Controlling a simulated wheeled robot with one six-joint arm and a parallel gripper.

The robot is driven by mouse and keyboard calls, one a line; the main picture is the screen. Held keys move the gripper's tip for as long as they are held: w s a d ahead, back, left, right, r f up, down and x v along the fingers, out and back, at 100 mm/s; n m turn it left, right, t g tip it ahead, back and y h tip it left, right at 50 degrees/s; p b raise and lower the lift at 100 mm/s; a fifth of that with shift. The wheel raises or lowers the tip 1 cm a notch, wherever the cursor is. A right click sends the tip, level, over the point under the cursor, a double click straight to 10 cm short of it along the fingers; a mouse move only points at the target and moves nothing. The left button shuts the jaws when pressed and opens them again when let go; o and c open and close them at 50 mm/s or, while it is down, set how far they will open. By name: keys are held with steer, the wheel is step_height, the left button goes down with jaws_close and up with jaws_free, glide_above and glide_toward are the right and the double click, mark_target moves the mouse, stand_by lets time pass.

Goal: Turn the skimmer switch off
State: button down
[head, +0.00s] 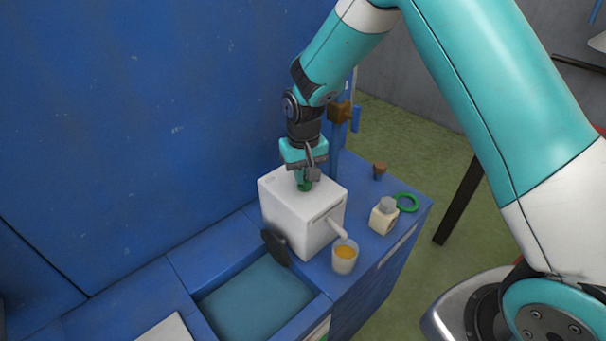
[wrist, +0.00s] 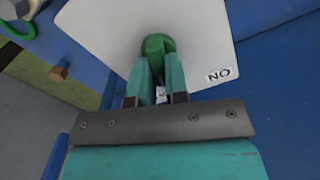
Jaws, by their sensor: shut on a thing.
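The skimmer is a white box (head: 287,220) on the blue bench, with a spout on its front right. A green switch knob (head: 304,188) sits on its top; it also shows in the wrist view (wrist: 157,44). My gripper (head: 306,180) points down at the box top, and its two teal fingers (wrist: 160,72) are shut on the green knob. A label (wrist: 219,75) on the box top reads "NO" as seen there, which is "ON" upside down. A second small label between the fingers is mostly hidden.
A cup of orange liquid (head: 345,257) stands under the spout. A small bottle (head: 383,217), a green ring (head: 408,203) and a brown plug (head: 379,170) are to the right. A dark disc (head: 275,248) is beside the box, above a liquid-filled basin (head: 258,300). A blue wall rises behind.

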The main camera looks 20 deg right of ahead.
steer(key=shift+m, duration=0.8)
steer(key=c, duration=1.1)
jaws_free()
steer(key=shift+r, duration=0.15)
step_height(320, 180, up, 17)
steer(key=b, duration=0.3)
steer(key=shift+r, duration=0.15)
steer(key=s+a+n+y, duration=0.1)
steer(key=s+n, duration=0.2)
steer(key=s, duration=0.6)
steer(key=s+a+n+y, duration=0.1)
steer(key=s+a+n, duration=0.1)
steer(key=s, duration=0.8)
steer(key=s+a+n+y, duration=0.1)
steer(key=s+n+y, duration=0.1)
steer(key=s, duration=0.7)
steer(key=shift+s+a+r+n, duration=0.2)
steer(key=shift+s+a+n, duration=0.1)
steer(key=shift+n, duration=0.5)
